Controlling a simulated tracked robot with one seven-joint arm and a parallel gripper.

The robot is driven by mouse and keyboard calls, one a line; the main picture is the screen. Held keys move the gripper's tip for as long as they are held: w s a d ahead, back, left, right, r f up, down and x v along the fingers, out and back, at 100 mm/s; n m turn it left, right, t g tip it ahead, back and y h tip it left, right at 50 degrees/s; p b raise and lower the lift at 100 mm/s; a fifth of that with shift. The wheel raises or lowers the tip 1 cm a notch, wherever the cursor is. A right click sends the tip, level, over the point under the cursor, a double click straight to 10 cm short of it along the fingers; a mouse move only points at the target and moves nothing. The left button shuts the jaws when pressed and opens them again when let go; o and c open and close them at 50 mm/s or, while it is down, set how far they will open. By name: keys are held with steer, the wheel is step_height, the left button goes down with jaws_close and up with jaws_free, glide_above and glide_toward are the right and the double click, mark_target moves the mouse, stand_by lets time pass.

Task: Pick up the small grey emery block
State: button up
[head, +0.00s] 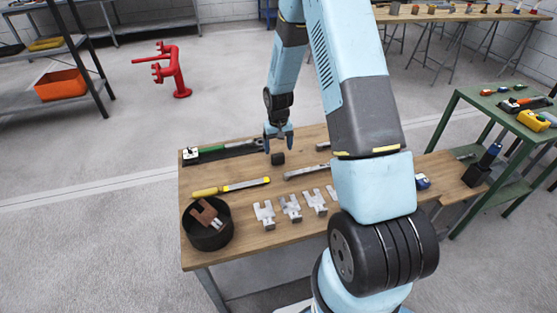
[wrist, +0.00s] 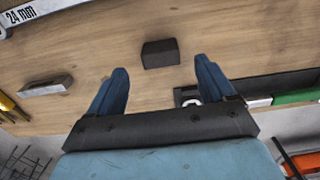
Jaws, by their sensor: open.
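The small dark grey block (head: 278,158) lies on the wooden bench top near its back edge. In the wrist view the block (wrist: 160,53) shows whole, just beyond the fingertips and in line with the gap between them. My gripper (head: 279,146) points down over the back of the bench, close to the block. Its two blue fingers (wrist: 161,66) are spread apart with nothing between them. I cannot tell its exact height above the wood.
A green-handled tool (head: 210,151) lies left of the block, and a grey metal piece (head: 322,146) lies right. A wrench (head: 305,172), a yellow-handled file (head: 232,187), several metal brackets (head: 290,207) and a black bowl (head: 207,240) are nearer. Bare wood surrounds the block.

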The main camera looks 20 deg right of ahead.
mark_target(278, 155)
steer(key=shift+f, duration=2.85)
steer(key=shift+c, duration=0.3)
steer(key=c, duration=1)
